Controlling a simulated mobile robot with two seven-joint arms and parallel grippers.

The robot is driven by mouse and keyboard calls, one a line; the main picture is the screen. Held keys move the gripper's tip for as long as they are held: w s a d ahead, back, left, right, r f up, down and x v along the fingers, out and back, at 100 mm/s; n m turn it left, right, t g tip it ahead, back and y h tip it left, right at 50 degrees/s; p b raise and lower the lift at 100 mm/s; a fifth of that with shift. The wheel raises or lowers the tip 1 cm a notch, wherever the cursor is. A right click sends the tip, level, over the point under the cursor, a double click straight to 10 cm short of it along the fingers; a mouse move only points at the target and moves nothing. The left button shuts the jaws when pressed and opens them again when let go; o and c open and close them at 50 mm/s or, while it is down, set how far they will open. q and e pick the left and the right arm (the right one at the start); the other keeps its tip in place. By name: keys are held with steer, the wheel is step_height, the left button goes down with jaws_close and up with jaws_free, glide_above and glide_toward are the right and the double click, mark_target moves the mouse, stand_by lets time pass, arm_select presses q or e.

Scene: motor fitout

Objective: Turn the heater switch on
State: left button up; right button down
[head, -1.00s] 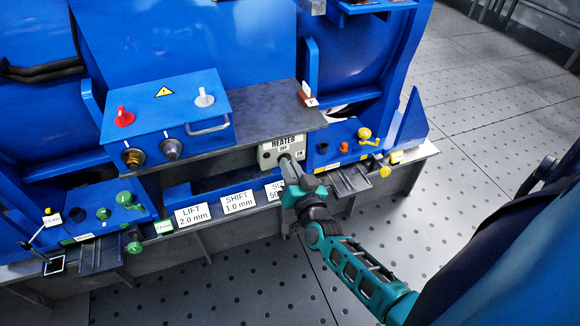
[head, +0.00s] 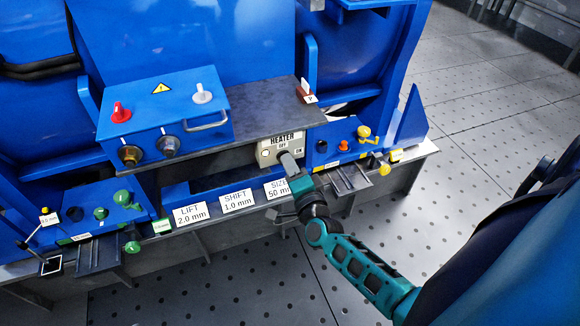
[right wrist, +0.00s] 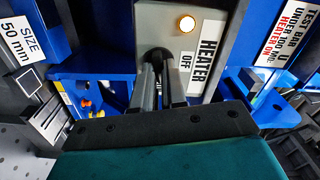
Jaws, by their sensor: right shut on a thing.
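The heater switch panel (head: 268,146) is a small pale box labelled HEATER, with OFF and ON marks, under the grey shelf's front edge. It also shows in the right wrist view (right wrist: 165,22), with a bright, orange-rimmed lamp (right wrist: 187,24). My right gripper (head: 285,157) is at the panel front. In the right wrist view its two grey fingers (right wrist: 162,66) are close together around the dark switch knob (right wrist: 158,52). The fingers hide most of the knob, so I cannot read its exact position. My left gripper is not in view.
A blue control box (head: 165,112) with red and white levers stands on the grey shelf (head: 262,112). Signs LIFT, SHIFT and SIZE (head: 277,188) line the front below. Yellow and orange knobs (head: 364,133) sit right of the panel. The perforated floor is clear.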

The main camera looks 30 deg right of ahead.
steer(key=shift+f+m, duration=0.1)
steer(key=shift+m, duration=1.1)
steer(key=c, duration=1.4)
jaws_free()
steer(key=shift+o, duration=1.1)
steer(key=v, duration=1.3)
